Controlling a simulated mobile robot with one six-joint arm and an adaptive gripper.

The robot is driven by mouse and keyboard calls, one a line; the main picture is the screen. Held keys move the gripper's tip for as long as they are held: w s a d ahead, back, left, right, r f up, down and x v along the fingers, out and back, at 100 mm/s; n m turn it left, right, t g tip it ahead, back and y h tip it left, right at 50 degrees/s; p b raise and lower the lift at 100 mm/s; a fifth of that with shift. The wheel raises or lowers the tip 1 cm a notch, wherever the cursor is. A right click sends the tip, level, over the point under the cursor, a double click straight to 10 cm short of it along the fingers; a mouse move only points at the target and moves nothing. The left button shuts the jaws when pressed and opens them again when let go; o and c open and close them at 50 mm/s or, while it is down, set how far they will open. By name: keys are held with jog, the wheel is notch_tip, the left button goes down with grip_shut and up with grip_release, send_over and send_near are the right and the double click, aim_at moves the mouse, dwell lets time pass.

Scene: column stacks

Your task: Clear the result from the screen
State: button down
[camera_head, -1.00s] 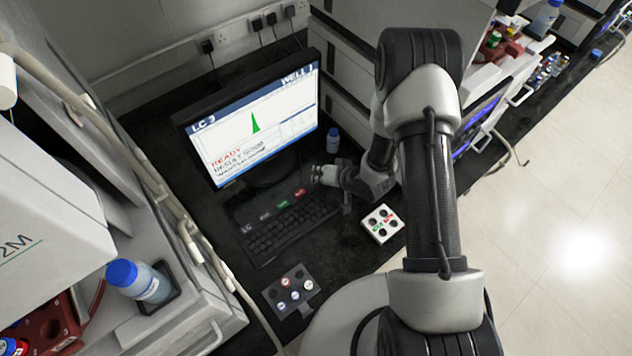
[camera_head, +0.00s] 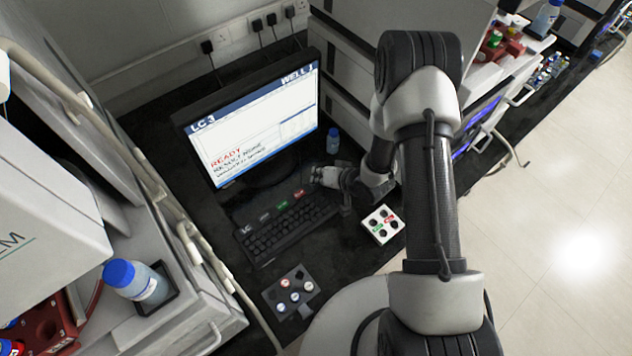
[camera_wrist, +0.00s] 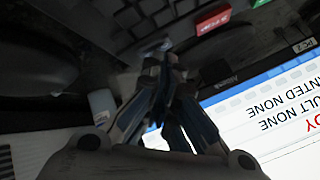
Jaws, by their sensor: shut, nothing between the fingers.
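The screen (camera_head: 255,125) stands at the back of the bench. It reads LC 3, WELL 1, READY in red and a result line that looks like NONE; the plot area is blank. In the wrist view the screen (camera_wrist: 270,125) shows upside down with "RESULT NONE". The keyboard (camera_head: 285,232) lies in front of it, with grey, green and red labelled keys along its back edge. My gripper (camera_head: 318,175) is shut and empty, just above the keyboard's back right end near the red key (camera_head: 299,193). In the wrist view my gripper's fingers (camera_wrist: 165,60) are together beside the keyboard (camera_wrist: 130,20).
A white button box (camera_head: 382,224) sits right of the keyboard. A dark holder with several round caps (camera_head: 290,292) lies in front. A small blue-capped bottle (camera_head: 333,141) stands right of the screen, and a larger one (camera_head: 135,282) at left.

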jog(key=shift+r, duration=0.1)
dwell(0.3)
jog(key=shift+r+p, duration=0.65)
jog(key=shift+r, duration=0.05)
jog(key=shift+r, duration=0.1)
notch_tip(320, 180, up, 5)
jog(key=p, duration=0.3)
jog(key=shift+p, duration=0.4)
dwell(0.3)
